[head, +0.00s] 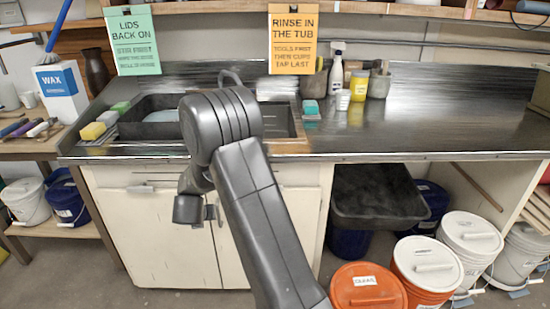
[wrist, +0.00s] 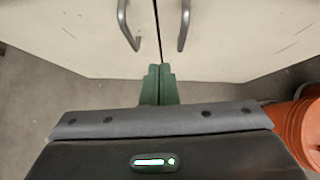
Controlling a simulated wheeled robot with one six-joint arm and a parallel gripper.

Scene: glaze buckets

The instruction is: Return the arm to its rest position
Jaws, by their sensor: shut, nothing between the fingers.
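My gripper shows in the wrist view (wrist: 160,72) as two green fingers pressed together, with nothing between them. It points toward the white cabinet doors (wrist: 220,40) and their two grey handles, apart from them as far as I can tell. In the head view my dark grey arm rises from the bottom, bends at the top in front of the sink, and its wrist hangs down before the cabinet (head: 150,225). The gripper fingers are hidden there behind the arm.
An orange bucket (head: 367,288) stands on the floor right of my arm, with white-lidded buckets (head: 470,235) beyond it. A black tub (head: 376,195) sits under the steel counter (head: 450,120). Bare floor (wrist: 35,110) shows left of the gripper.

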